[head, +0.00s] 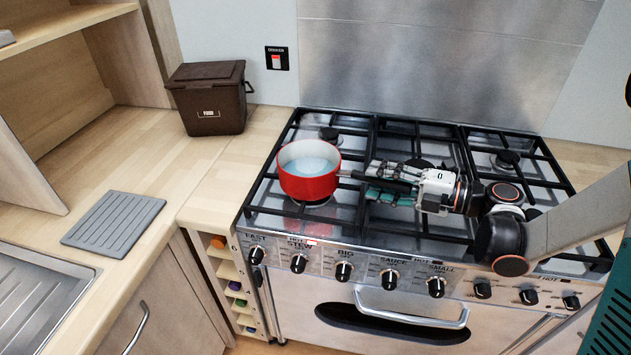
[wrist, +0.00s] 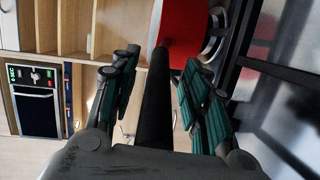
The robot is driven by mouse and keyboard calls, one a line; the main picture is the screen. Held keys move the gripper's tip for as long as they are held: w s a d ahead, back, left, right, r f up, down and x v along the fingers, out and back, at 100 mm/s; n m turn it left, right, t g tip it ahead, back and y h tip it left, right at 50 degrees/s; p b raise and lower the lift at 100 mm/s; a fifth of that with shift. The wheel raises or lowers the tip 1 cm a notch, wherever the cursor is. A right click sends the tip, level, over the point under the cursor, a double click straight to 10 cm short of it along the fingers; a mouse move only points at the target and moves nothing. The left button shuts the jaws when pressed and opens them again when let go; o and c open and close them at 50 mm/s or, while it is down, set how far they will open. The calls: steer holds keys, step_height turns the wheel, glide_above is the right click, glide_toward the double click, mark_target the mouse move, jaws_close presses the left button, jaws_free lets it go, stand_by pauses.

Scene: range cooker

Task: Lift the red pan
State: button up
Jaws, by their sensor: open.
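The red pan (head: 308,184) stands upright on the front left burner of the cooker, with a pale inside. Its dark handle (head: 384,181) points right, toward my gripper (head: 372,181). In the wrist view the handle (wrist: 156,100) runs between the two green-padded fingers of my gripper (wrist: 158,95), with gaps on both sides. The gripper is open around the handle. Part of the red pan body (wrist: 183,35) shows beyond the fingertips. Part of the handle is hidden by the fingers in the head view.
Black grates (head: 500,180) cover the hob around the pan. A brown bin (head: 208,105) and a grey ribbed mat (head: 113,219) are on the wooden counter at left. A steel splashback (head: 430,60) rises behind. Control knobs (head: 344,271) line the cooker's front.

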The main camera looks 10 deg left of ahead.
steer(key=shift+w+a, duration=0.15)
steer(key=shift+a, duration=0.45)
jaws_close()
